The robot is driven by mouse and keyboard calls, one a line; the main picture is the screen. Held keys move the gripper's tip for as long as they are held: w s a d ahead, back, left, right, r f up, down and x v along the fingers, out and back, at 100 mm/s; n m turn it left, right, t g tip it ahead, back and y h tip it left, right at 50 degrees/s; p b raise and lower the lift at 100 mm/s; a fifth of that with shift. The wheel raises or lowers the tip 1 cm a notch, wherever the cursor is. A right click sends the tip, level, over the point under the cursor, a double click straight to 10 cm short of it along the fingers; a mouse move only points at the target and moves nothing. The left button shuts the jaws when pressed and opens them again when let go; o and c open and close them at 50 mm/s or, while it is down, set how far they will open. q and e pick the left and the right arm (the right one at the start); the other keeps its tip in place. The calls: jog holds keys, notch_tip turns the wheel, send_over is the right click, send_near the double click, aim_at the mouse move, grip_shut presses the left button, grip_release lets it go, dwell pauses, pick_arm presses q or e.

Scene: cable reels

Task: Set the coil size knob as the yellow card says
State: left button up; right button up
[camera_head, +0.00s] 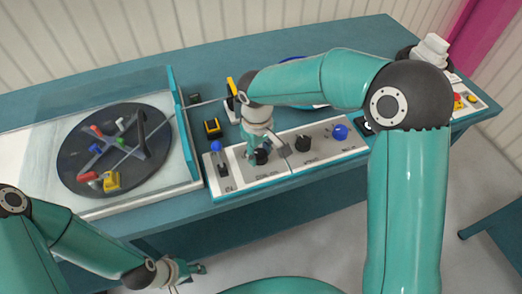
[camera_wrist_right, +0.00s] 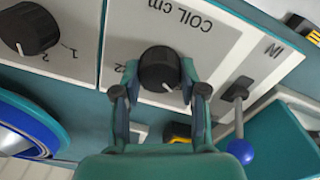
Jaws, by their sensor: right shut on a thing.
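The black coil size knob (camera_wrist_right: 158,69) sits on the white panel marked "COIL cm" in the right wrist view. Its white pointer line faces the gripper side, and a "2" shows at its left. My right gripper (camera_wrist_right: 160,92) is shut on this knob, one finger at each side. In the head view the right gripper (camera_head: 258,151) reaches down over the knob (camera_head: 262,158). My left gripper (camera_head: 190,272) is low at the left, in front of the bench and away from the panel; its opening is unclear. A yellow upright piece (camera_head: 231,87) stands behind the panel; I cannot read any writing on it.
A blue-tipped lever (camera_wrist_right: 239,145) stands beside the knob. Another black knob (camera_head: 303,144) and a blue knob (camera_head: 340,132) are farther right on the panel. A dark reel disc (camera_head: 80,165) lies behind a clear guard at the left. A black-and-yellow block (camera_head: 212,128) sits behind the panel.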

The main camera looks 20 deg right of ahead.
aim_at(258, 154)
jog(key=o, duration=1.1)
jog(key=shift+o, duration=0.2)
jog(key=shift+r, duration=0.1)
notch_tip(258, 154, up, 12)
jog(key=shift+a, duration=0.2)
jog(key=shift+s+f, duration=0.1)
jog(key=shift+f, duration=0.1)
